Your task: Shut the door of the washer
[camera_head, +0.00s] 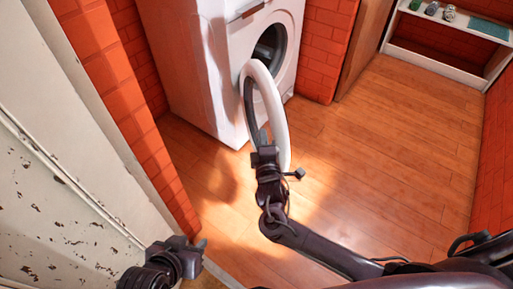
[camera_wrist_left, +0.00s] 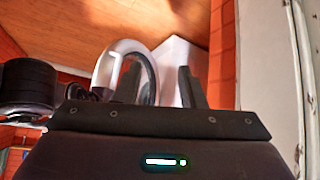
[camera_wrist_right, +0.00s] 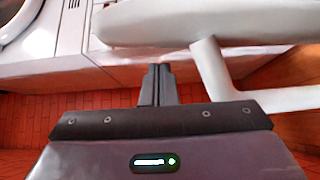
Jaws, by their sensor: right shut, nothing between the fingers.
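The white washer (camera_head: 203,62) stands against the brick wall at the top middle of the head view. Its round door (camera_head: 283,125) is open and sticks out from the dark drum opening (camera_head: 270,46) toward me. My right gripper (camera_head: 264,137) is shut and empty, at the near lower part of the door; I cannot tell whether it touches. In the right wrist view, the shut fingers (camera_wrist_right: 158,83) are beside the white door rim (camera_wrist_right: 200,22). My left gripper (camera_head: 203,246) is low at the left, apart from the washer. Its fingers (camera_wrist_left: 160,87) are open and empty.
A worn pale panel (camera_head: 60,215) with peeling paint is close to my left gripper. A white shelf (camera_head: 440,62) with small items stands at the far right. The wooden floor (camera_head: 385,140) right of the door is clear.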

